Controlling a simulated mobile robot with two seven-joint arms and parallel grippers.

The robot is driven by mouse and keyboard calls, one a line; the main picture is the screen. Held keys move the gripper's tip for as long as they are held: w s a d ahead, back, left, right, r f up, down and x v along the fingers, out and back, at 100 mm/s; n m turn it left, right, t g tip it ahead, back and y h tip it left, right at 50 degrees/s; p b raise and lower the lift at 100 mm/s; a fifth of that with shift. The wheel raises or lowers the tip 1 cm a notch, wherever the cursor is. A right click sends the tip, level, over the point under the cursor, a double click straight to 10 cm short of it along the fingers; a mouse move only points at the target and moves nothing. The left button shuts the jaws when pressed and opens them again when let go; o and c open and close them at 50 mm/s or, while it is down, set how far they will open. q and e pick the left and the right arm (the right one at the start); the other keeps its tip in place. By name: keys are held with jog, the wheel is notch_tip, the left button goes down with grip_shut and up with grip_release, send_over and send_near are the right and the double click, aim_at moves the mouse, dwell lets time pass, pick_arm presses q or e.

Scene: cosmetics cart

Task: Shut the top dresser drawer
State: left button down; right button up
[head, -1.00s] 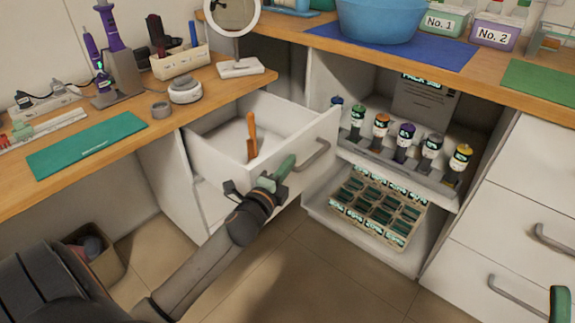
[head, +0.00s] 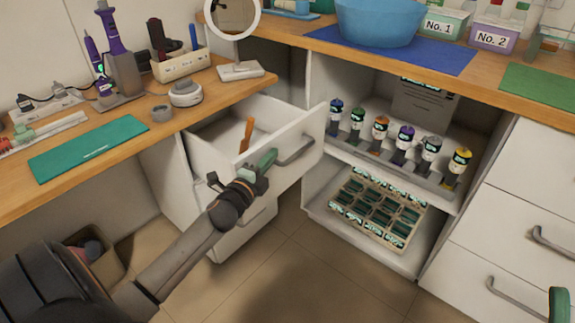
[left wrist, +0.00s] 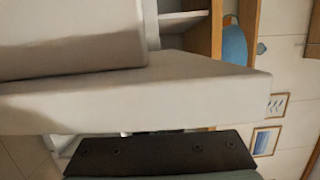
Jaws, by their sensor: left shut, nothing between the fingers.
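The top dresser drawer (head: 232,170) is white and stands partly open below the left wooden counter. Its front carries a grey bar handle (head: 296,152), and an orange-handled item (head: 247,134) lies inside. My left gripper (head: 262,160) is shut and empty, with its fingers against or very close to the outside of the drawer front, left of the handle. In the left wrist view, the pale drawer front (left wrist: 150,98) spans the picture just beyond the dark gripper body (left wrist: 160,153). Part of my right gripper (head: 559,303) shows at the lower right edge; its fingertips are cut off.
A lower drawer (head: 245,232) under the top one also sticks out somewhat. To the right are open shelves with several bottles (head: 404,140) and a crate of small boxes (head: 378,208). A bin (head: 95,255) stands on the floor at left. The floor ahead is clear.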

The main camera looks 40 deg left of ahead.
pick_arm(q)
jog(key=w+a+b, duration=0.1)
jog(key=a, duration=1.7)
jog(key=shift+w+b, duration=0.2)
jog(key=shift+b, duration=0.2)
jog(key=shift+d, duration=0.15)
